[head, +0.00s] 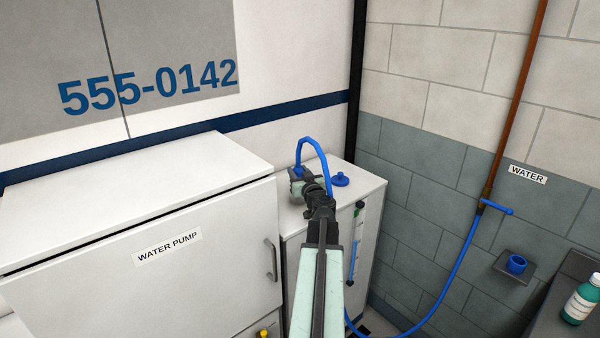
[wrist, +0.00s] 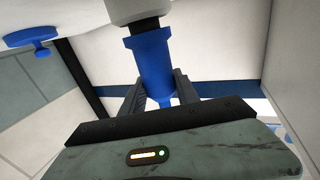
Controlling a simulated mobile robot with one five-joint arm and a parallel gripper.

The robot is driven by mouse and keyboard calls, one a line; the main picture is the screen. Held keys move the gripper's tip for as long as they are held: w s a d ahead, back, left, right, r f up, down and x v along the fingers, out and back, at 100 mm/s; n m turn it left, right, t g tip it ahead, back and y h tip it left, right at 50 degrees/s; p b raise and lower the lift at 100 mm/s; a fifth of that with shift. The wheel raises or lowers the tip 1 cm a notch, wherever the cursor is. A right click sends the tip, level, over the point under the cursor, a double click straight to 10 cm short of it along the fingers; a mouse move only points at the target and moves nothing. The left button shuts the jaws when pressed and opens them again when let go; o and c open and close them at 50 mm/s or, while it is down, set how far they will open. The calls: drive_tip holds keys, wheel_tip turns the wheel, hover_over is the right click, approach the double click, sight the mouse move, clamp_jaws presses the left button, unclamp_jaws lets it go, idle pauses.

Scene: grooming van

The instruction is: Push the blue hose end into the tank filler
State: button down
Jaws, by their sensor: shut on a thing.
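The blue hose end (wrist: 152,65) is between the jaws of my gripper (head: 300,182), which is shut on it. In the wrist view, which is upside down, its black tip meets the light grey tank filler neck (wrist: 130,10). The two look roughly in line; I cannot tell how deep the tip sits. In the head view the blue hose (head: 317,148) arches up from my gripper over the white tank (head: 367,190). My gripper hides the filler there. A blue cap (head: 340,179) is on the tank top, right of my gripper; it also shows in the wrist view (wrist: 32,37).
The white water pump cabinet (head: 200,270) stands close on the left. A sight gauge (head: 356,245) is on the tank front. The hose drops from the wall water tap (head: 495,207) on the right.

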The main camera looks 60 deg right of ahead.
drive_tip(key=shift+f+b, duration=0.45)
drive_tip(key=c, duration=0.8)
unclamp_jaws()
drive_tip(key=shift+c, duration=0.2)
drive_tip(key=v, duration=0.7)
drive_tip(key=shift+s+a, duration=0.25)
drive_tip(key=shift+s, duration=0.05)
drive_tip(key=shift+r, duration=0.1)
